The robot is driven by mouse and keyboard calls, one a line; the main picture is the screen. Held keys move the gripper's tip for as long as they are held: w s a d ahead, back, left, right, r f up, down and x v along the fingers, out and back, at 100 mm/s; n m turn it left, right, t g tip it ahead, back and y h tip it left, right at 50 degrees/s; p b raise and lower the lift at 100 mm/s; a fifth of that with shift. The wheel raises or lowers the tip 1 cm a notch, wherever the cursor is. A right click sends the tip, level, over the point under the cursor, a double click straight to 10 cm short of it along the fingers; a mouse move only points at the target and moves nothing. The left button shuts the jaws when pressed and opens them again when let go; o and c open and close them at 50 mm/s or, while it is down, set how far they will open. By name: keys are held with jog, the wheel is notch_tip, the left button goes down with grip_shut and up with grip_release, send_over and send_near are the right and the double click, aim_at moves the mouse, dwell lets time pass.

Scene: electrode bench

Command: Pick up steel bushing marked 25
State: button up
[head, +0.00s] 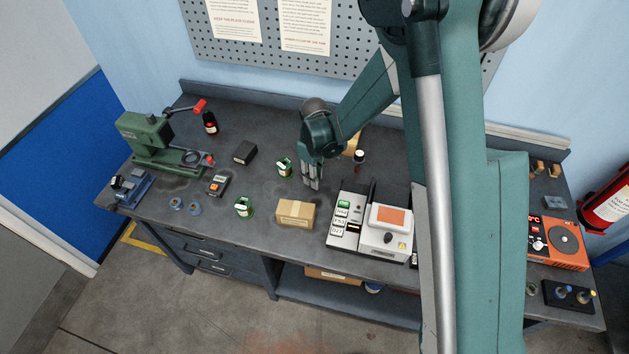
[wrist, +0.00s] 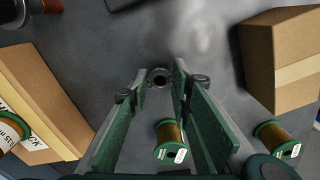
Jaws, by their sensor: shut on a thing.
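A small round grey bushing with a dark bore (wrist: 158,77) shows end-on between my fingertips in the wrist view. No number can be read on it. My gripper (wrist: 159,80) is shut on it, with a finger pad on each side. In the head view my gripper (head: 312,184) points down over the middle of the bench, behind the cardboard carton (head: 295,214). The bushing cannot be made out there. I cannot tell whether it still touches the bench.
Green-ended spools stand close by, one beside my gripper (head: 284,167) and one nearer the front (head: 243,207). Another carton (head: 354,144) stands behind. A labelled instrument (head: 347,218) stands at right, a green press (head: 150,140) at left. Two bluish rings (head: 195,209) lie front left.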

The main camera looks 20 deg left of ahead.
jog(key=shift+r, duration=0.15)
notch_tip(320, 180, up, 10)
jog(key=shift+b, duration=0.35)
dwell(0.5)
jog(key=shift+s, duration=0.1)
dwell(0.5)
